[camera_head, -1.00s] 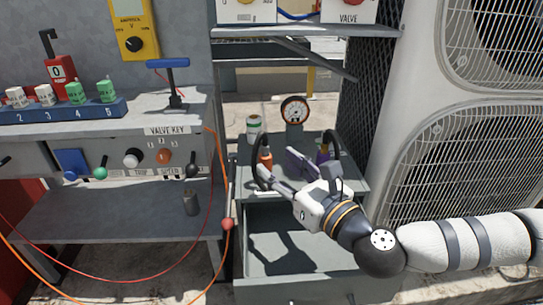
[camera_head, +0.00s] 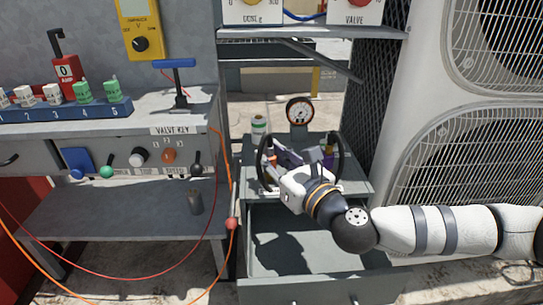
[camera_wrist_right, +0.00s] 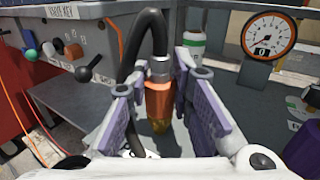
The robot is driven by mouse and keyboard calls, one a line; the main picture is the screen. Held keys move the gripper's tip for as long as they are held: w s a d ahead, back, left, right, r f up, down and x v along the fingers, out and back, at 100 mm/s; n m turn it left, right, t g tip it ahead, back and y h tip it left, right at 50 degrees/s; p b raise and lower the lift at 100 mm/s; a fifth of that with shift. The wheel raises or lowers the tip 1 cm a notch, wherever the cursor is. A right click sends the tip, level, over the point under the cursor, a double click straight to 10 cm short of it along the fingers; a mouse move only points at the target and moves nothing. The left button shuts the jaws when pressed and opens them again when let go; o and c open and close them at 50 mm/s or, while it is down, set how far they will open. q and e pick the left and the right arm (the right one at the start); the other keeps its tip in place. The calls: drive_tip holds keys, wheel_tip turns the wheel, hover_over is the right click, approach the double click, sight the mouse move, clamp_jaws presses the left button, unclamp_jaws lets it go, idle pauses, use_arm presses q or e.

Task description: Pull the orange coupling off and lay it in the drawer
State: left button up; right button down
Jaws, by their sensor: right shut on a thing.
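The orange coupling (camera_wrist_right: 158,101) hangs upright on the end of a black hose (camera_wrist_right: 133,57) in the right wrist view. My right gripper (camera_wrist_right: 158,85) is shut on it, one purple-grey finger on each side. In the head view my right gripper (camera_head: 284,160) is over the grey cabinet top and mostly covers the coupling. The drawer (camera_head: 300,286) below is pulled open, with its bare floor visible. My left gripper is not in view.
A purple coupling (camera_head: 328,155) stands just right of my gripper. A round gauge (camera_head: 300,111) and a white-green can (camera_head: 259,125) stand behind. The condenser (camera_head: 430,150) bounds the right; the bench with valve knobs (camera_head: 138,157) is left.

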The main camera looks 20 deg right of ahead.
sight(272, 148)
drive_tip(key=shift+r, duration=0.45)
idle(0.4)
drive_tip(key=shift+r+p, duration=1.55)
drive_tip(key=shift+r, duration=0.45)
